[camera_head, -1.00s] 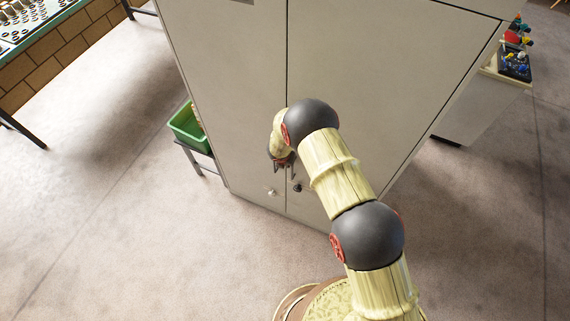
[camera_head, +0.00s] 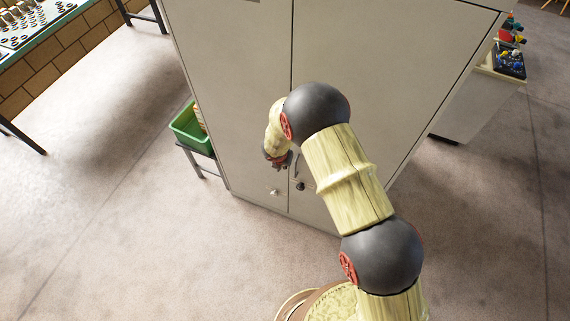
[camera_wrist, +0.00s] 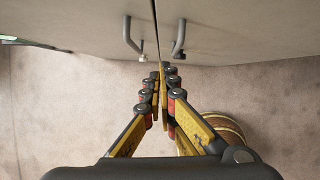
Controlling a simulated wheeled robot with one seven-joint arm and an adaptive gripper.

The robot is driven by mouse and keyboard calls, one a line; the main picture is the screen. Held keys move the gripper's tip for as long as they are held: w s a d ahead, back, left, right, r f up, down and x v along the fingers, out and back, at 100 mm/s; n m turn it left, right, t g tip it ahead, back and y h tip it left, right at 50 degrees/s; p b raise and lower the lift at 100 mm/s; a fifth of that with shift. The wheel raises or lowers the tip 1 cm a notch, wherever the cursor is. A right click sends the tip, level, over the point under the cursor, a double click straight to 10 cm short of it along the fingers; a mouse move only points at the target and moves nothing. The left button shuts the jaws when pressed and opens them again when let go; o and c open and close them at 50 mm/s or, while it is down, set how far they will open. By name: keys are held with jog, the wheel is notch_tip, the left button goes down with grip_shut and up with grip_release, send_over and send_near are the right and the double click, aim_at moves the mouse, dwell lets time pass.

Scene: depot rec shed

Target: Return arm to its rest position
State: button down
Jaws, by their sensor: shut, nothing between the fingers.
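My arm reaches out in front of a tall grey two-door cabinet (camera_head: 375,70), whose doors are closed. My gripper (camera_head: 277,160) is small and partly hidden by my own wrist in the head view, just in front of the lower part of the doors. In the wrist view my gripper (camera_wrist: 160,80) has its yellow fingers drawn together with nothing between them. Two grey door handles, the left one (camera_wrist: 131,36) and the right one (camera_wrist: 179,40), stand on either side of the door seam beyond the fingertips. The fingers look apart from both handles.
A green bin (camera_head: 187,128) stands on a small dark stand left of the cabinet. A low grey unit (camera_head: 470,100) with coloured items on top is at the right. A brick-sided table (camera_head: 45,60) is at the upper left. The carpet between is clear.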

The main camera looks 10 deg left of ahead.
jog(key=shift+s+r, duration=0.15)
jog(key=shift+r, duration=0.1)
